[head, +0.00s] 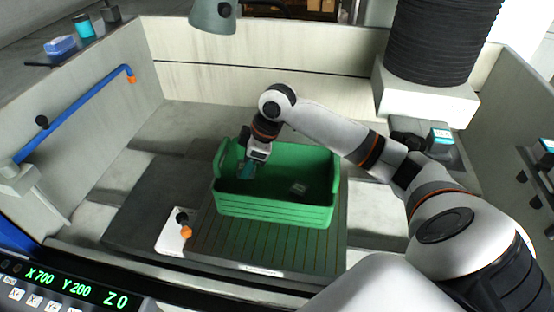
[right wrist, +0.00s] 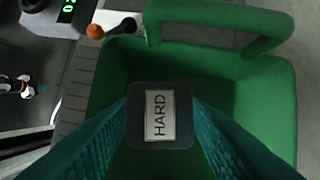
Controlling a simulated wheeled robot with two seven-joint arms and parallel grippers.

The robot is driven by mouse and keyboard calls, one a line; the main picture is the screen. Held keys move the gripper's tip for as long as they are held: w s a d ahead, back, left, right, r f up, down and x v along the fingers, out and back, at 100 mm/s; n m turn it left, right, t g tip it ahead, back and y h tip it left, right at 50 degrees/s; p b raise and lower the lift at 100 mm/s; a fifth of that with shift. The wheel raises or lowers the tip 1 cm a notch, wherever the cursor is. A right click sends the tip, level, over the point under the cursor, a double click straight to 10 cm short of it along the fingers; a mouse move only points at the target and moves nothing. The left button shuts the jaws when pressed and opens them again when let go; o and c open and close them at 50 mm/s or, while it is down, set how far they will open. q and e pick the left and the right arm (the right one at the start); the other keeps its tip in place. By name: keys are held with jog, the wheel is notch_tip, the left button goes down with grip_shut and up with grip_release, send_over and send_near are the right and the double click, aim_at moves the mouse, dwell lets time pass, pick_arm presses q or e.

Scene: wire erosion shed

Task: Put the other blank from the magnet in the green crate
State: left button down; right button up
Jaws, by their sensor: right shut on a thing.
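The green crate (head: 275,211) stands on the striped magnet plate (head: 240,240). My right gripper (head: 246,173) reaches down into the left part of the crate. It is shut on a dark square blank with a white label reading HARD, seen between the teal fingers in the right wrist view (right wrist: 160,118). A small grey blank with a pale label (head: 298,188) lies inside the crate, to the right of the gripper. Whether the held blank touches the crate floor cannot be told. My left gripper seems to show small at the left edge of the right wrist view (right wrist: 40,88); its fingers are unclear.
A white plate with an orange-knobbed lever (head: 183,232) sits left of the crate. A blue pipe (head: 75,115) runs along the left wall. A grey machine head (head: 213,15) hangs behind the crate. The readout panel (head: 70,290) is front left.

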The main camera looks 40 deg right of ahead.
jog(key=w+d+n+g, duration=0.1)
jog(key=d+n, duration=0.2)
jog(key=d, duration=0.1)
jog(key=p, duration=0.3)
send_near(254, 188)
jog(key=shift+y, duration=0.3)
jog(key=x, duration=0.5)
jog(key=shift+w+d+f, duration=0.1)
jog(key=shift+w+f, duration=0.1)
jog(key=shift+f, duration=0.3)
jog(key=o, duration=1.2)
jog(key=shift+f, duration=0.15)
